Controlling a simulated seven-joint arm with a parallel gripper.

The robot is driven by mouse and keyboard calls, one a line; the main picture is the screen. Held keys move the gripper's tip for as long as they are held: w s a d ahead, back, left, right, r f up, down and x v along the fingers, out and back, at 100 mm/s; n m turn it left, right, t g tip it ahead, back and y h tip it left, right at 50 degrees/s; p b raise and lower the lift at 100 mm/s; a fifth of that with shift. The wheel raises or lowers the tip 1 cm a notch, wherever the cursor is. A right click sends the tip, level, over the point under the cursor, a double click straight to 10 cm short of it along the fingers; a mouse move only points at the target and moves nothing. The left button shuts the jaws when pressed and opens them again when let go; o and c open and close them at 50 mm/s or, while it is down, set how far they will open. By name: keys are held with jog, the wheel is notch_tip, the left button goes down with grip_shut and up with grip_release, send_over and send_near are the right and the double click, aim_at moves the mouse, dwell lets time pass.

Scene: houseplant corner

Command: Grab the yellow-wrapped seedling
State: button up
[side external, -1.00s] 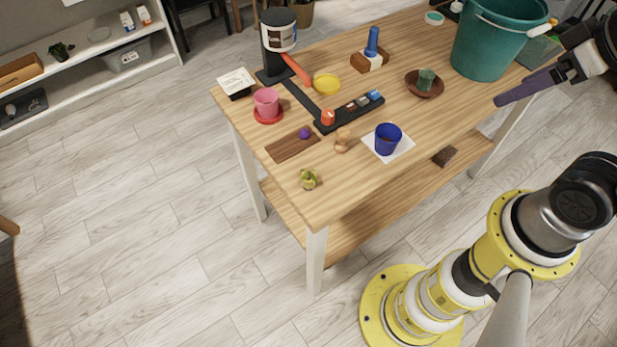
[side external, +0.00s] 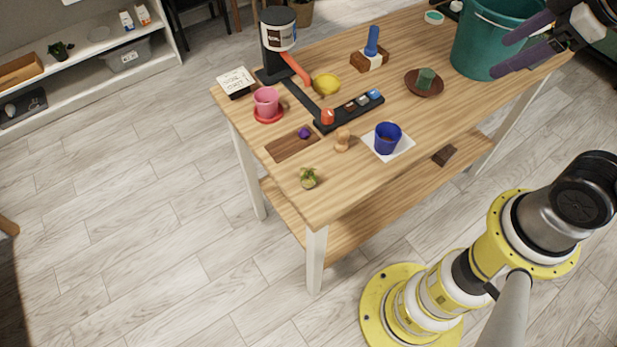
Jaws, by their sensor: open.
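The yellow-wrapped seedling (side external: 308,178) is a small green plant with a yellowish wrap. It stands on the wooden table (side external: 345,200) near its front left corner, with clear wood around it. My gripper (side external: 499,55) is at the upper right, in front of the teal bucket in the picture. Its two purple fingers are apart and point left, with nothing between them. It is far from the seedling. Fine detail of the wrap is too small to make out.
A brown board (side external: 291,145) with a purple item, a wooden peg-like figure (side external: 342,140) and a blue pot (side external: 387,140) on a white square are near the seedling. A black rail (side external: 350,112), pink pot (side external: 266,101), brown saucer (side external: 424,83) and teal bucket (side external: 487,45) are farther back.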

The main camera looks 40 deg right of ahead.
jog(key=w+a+n+g, duration=0.1)
jog(key=w+a+n, duration=0.45)
jog(key=w, duration=0.35)
jog(key=n+g, duration=0.5)
jog(key=n, duration=0.5)
send_over(308, 175)
notch_tip(308, 175, down, 18)
notch_tip(308, 175, down, 14)
jog(key=shift+r, duration=0.25)
grip_shut()
